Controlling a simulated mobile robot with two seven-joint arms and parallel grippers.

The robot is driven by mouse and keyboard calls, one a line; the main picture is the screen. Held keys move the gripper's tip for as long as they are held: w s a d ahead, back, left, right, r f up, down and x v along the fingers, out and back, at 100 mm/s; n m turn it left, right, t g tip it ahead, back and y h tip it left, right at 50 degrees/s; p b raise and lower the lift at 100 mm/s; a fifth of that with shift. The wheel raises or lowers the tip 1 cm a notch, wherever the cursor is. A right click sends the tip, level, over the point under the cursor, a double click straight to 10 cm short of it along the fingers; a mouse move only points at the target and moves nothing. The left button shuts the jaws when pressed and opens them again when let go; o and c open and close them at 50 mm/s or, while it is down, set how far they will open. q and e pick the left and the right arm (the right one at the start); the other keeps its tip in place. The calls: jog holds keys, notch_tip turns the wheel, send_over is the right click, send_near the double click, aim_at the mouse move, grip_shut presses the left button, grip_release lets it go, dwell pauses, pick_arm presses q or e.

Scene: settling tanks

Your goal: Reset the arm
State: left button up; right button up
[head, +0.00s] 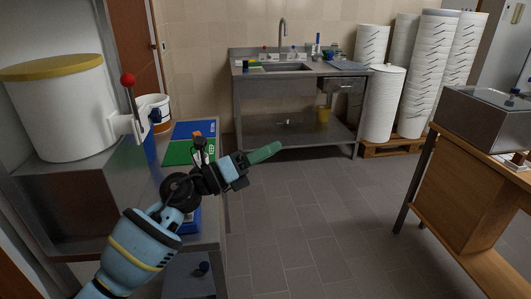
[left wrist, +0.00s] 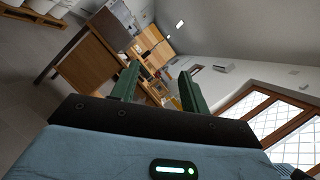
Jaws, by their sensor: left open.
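My left arm comes in from the lower left in the head view, and its left gripper (head: 264,152) points to the right with green fingers. It is held in the air over the floor, just right of the steel bench with the white tank. In the left wrist view the two green fingers of the left gripper (left wrist: 158,85) stand apart with nothing between them. My right gripper is in neither view.
A white tank (head: 62,110) with a yellow lid stands on the left bench. A steel sink table (head: 290,85) is at the back. Stacked white buckets (head: 433,75) are behind right. A wooden table (head: 448,200) stands right. The tiled floor (head: 310,215) between is clear.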

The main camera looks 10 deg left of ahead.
pick_arm(q)
jog(key=s+a+f+n+t+y+p, duration=0.25)
jog(key=s+f+n+y, duration=0.35)
jog(key=s+f+n, duration=0.5)
jog(key=s+a+f+n+t+y+p, duration=0.15)
jog(key=s+a+f+n+y, duration=0.35)
jog(key=f+n, duration=0.95)
jog(key=s+f+n+g+y, duration=0.1)
jog(key=s+f+n+g, duration=0.3)
jog(key=s, duration=1)
jog(key=s+f+n+g+y+p, duration=0.1)
jog(key=s+f+n+g, duration=0.3)
jog(key=s+f, duration=0.6)
jog(key=s+n+y, duration=0.1)
jog(key=s+n, duration=0.1)
jog(key=s, duration=0.2)
jog(key=shift+f+n+y, duration=0.15)
jog(key=shift+n+y, duration=0.15)
jog(key=shift+n, duration=0.05)
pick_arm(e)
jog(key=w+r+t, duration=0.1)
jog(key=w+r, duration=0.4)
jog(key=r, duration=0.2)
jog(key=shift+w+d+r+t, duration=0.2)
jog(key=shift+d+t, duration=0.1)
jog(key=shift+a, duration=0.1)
pick_arm(q)
jog(key=shift+a, duration=0.1)
